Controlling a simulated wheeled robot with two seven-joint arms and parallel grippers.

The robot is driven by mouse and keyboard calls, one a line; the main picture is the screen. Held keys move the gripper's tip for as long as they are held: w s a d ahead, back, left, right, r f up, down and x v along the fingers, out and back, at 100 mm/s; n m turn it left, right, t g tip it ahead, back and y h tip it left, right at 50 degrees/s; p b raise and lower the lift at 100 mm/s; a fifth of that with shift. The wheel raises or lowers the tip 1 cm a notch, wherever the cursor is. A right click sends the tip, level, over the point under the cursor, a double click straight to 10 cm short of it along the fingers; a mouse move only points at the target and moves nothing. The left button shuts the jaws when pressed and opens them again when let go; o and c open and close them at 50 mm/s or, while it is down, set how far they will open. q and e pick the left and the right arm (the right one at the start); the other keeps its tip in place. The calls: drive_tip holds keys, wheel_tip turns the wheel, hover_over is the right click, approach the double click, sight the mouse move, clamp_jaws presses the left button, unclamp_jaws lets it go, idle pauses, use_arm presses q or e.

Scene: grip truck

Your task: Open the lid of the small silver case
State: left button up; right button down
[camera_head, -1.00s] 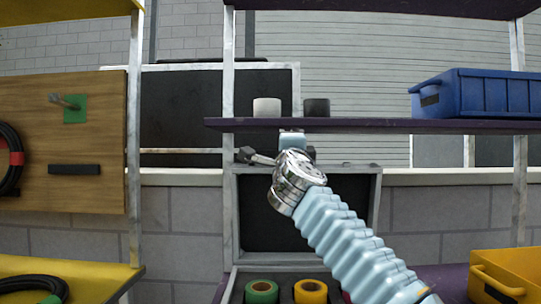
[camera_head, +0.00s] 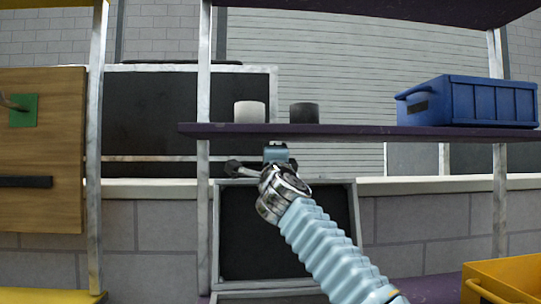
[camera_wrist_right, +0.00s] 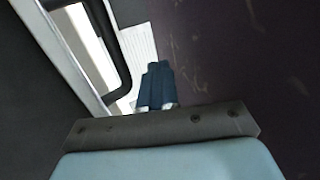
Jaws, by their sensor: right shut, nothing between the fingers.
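The silver case stands on the lower purple shelf. Its lid (camera_head: 285,272) is raised, with a silver frame and dark inner panel facing me. Only a sliver of the case's base (camera_head: 270,297) shows at the bottom edge of the head view. My right gripper (camera_head: 278,152) is at the lid's top edge, just below the upper shelf. The right wrist view shows its fingers (camera_wrist_right: 155,85) shut and empty, beside a dark curved handle (camera_wrist_right: 116,60) and a pale edge. I cannot tell whether they touch. My left gripper is out of view.
The upper purple shelf (camera_head: 350,132) lies close above my right gripper. It holds a white roll (camera_head: 249,112), a dark roll (camera_head: 304,113) and a blue bin (camera_head: 480,102). A yellow bin (camera_head: 515,277) stands at lower right. A metal post (camera_head: 203,200) stands left of the lid.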

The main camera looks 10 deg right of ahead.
drive_tip(key=b+v, duration=0.8)
drive_tip(key=v, duration=0.6)
